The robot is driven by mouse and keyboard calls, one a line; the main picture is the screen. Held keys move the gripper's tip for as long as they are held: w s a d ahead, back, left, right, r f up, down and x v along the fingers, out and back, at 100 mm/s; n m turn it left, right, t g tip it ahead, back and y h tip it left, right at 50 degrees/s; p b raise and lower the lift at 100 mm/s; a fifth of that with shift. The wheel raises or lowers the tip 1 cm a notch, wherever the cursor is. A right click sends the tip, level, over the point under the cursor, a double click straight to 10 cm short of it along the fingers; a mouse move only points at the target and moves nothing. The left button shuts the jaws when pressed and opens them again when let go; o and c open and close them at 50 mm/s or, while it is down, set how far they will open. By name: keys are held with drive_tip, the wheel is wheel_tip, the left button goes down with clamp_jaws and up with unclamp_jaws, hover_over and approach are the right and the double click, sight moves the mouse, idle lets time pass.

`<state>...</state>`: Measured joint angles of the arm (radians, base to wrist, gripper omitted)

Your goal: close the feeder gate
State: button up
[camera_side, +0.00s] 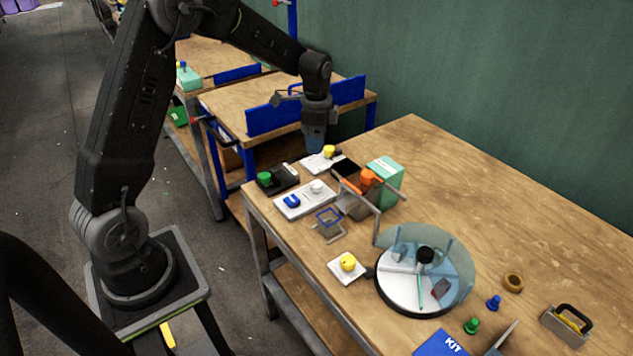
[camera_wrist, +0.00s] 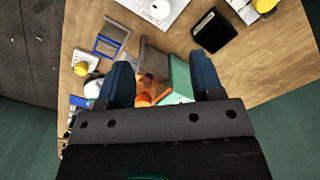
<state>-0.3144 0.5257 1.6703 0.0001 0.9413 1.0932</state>
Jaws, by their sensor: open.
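The likely feeder (camera_side: 360,205) is a grey hopper-like frame with orange pieces (camera_side: 369,178) at its top, in front of a mint-green box (camera_side: 390,172). A small blue-edged frame (camera_side: 328,216) with a grey loop stands just left of it; I cannot tell which part is the gate or how far it is open. In the wrist view the orange pieces (camera_wrist: 150,92), the mint-green box (camera_wrist: 180,76) and the blue frame (camera_wrist: 107,45) show below my gripper. My gripper (camera_side: 315,148) is open and empty, above the table's back left; its spread fingers (camera_wrist: 163,80) touch nothing visible.
A white plate with a blue part (camera_side: 304,200), a black unit with a green button (camera_side: 278,179) and yellow-knobbed devices (camera_side: 347,265) surround the feeder. A clear-covered turntable (camera_side: 412,294) stands in front. A black tray (camera_wrist: 212,30) lies nearby. The table's back right is clear.

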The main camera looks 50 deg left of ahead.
sight(316, 183)
wheel_tip(316, 183, down, 14)
drive_tip(key=shift+f, duration=0.1)
idle(0.5)
drive_tip(key=c, duration=0.9)
drive_tip(key=shift+a, duration=0.1)
